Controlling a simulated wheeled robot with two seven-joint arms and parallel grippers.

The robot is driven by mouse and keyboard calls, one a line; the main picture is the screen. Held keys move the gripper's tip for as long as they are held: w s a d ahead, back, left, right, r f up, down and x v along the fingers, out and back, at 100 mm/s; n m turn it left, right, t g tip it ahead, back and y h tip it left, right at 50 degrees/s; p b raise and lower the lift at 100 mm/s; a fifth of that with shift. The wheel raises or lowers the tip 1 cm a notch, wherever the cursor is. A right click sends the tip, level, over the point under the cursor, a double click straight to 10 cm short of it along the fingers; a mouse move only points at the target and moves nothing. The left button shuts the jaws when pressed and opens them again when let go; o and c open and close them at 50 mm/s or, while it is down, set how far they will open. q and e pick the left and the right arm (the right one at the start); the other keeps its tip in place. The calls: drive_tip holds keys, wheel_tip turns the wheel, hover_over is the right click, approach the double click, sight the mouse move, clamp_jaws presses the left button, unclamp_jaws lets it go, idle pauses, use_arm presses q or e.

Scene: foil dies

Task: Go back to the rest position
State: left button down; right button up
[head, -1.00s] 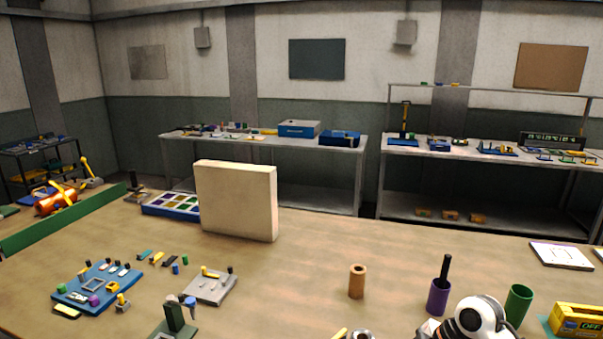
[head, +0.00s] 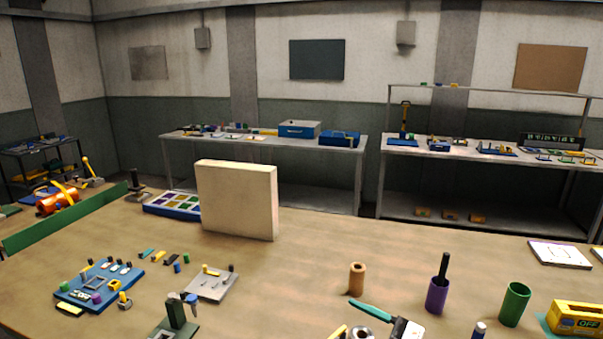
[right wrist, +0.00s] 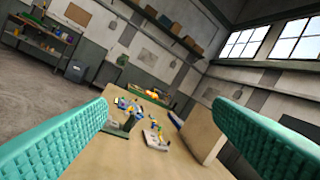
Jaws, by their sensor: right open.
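My right gripper shows at the bottom edge of the head view, with one teal finger (head: 370,312) and part of its white and black body (head: 407,328). In the right wrist view its two teal ribbed fingers (right wrist: 160,108) stand wide apart with nothing between them. It is open and empty. It points across the table (head: 300,265), toward the blue plate with small parts and the upright cream panel (head: 238,199). My left gripper is in neither view.
A copper-brown cylinder (head: 357,279), a purple cup (head: 437,295) with a dark rod, a green cup (head: 515,304) and a yellow box (head: 577,319) stand near my right gripper. A blue plate (head: 128,276), grey plate (head: 205,291) and green stand (head: 177,311) are left. Mid-table is clear.

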drive_tip(key=d+r+m+t+h, duration=0.2)
drive_tip(key=d+m+t+h, duration=0.75)
drive_tip(key=m+t, duration=0.2)
drive_tip(key=s+d+f+m+g+h, duration=0.4)
drive_tip(key=d+f+m+g+h, duration=0.25)
drive_tip(key=f+h, duration=0.35)
drive_tip(key=s+a+f+n+g+y, duration=0.1)
drive_tip(key=s+a+f+g, duration=0.1)
drive_tip(key=s+f+g, duration=0.65)
drive_tip(key=s+a+f+n+g+y, duration=0.1)
drive_tip(key=s+a+f+g+y, duration=0.15)
drive_tip(key=s+f, duration=0.65)
drive_tip(key=s+f+g+b, duration=0.1)
drive_tip(key=s+f, duration=0.1)
drive_tip(key=f, duration=1.1)
drive_tip(key=s+f+g+b, duration=0.1)
drive_tip(key=s+f, duration=0.1)
drive_tip(key=f, duration=1.1)
drive_tip(key=s+d+f+g+b, duration=0.1)
drive_tip(key=s+d+f+b, duration=0.1)
drive_tip(key=s+f, duration=1.4)
drive_tip(key=shift+s+d+f+n+h, duration=0.2)
drive_tip(key=shift+d+n+h, duration=0.15)
drive_tip(key=shift+d, duration=0.3)
